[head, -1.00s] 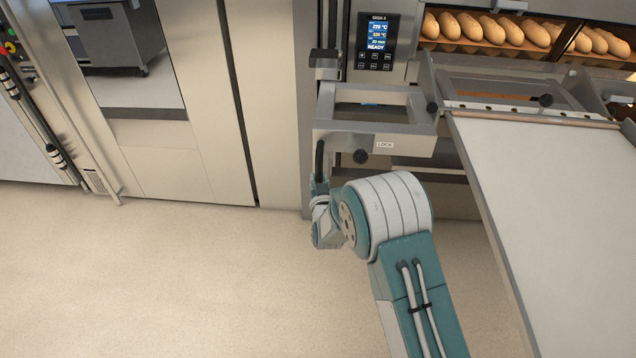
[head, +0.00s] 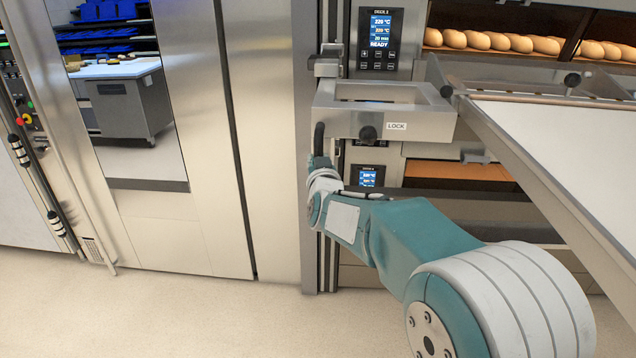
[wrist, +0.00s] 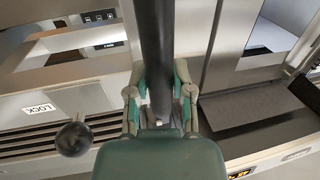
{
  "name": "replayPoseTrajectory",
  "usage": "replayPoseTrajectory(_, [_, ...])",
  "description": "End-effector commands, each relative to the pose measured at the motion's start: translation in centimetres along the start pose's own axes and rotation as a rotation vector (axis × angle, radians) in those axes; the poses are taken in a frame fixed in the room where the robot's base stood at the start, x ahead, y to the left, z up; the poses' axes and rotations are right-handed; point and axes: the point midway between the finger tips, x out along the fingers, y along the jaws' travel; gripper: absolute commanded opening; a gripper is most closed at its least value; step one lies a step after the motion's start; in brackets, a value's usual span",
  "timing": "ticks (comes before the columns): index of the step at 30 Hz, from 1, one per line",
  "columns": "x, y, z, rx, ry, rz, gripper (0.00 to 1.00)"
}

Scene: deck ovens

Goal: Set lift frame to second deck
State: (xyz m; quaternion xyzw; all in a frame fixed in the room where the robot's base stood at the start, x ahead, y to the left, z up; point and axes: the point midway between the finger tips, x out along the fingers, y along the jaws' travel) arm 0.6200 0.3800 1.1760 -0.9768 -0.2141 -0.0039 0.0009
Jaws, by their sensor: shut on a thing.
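The grey metal lift frame (head: 420,124) stands in front of the ovens in the head view, with a LOCK label and a black knob (head: 368,133) on its front. Label and knob (wrist: 74,139) also show at the left in the wrist view. The upright black handle (head: 318,138) is at the frame's left end. My gripper (wrist: 158,98) is shut on this handle (wrist: 155,45), one teal finger on each side. In the head view the gripper is mostly hidden by my wrist.
A white loading belt (head: 565,135) in a metal frame extends at the right, near my arm. Loaves (head: 500,41) lie in the upper deck. A lower deck panel (head: 368,177) shows below the lift frame. The floor (head: 200,315) at the left is clear.

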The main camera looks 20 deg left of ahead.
Motion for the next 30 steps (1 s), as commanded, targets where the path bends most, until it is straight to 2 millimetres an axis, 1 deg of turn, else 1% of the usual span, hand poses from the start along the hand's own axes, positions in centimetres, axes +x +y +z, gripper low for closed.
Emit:
replayPoseTrajectory(1, [0.0, -0.1, 0.1, 0.0, -0.014, -0.002, 0.0])
replayPoseTrajectory(9, [0.0, -0.2, -1.1, -0.002, -0.013, -0.003, 0.0])
replayPoseTrajectory(17, [0.0, -0.2, -1.4, -0.001, -0.006, -0.002, 0.0])
replayPoseTrajectory(18, [0.0, -0.2, -1.4, -0.001, -0.005, -0.002, 0.43])
replayPoseTrajectory(19, [0.0, -0.2, -1.4, -0.001, -0.005, -0.002, 0.57])
replayPoseTrajectory(20, [0.0, -0.2, -1.4, -0.001, -0.005, -0.002, 0.65])
replayPoseTrajectory(30, [-0.1, 0.0, -1.4, 0.0, -0.007, -0.001, 0.65])
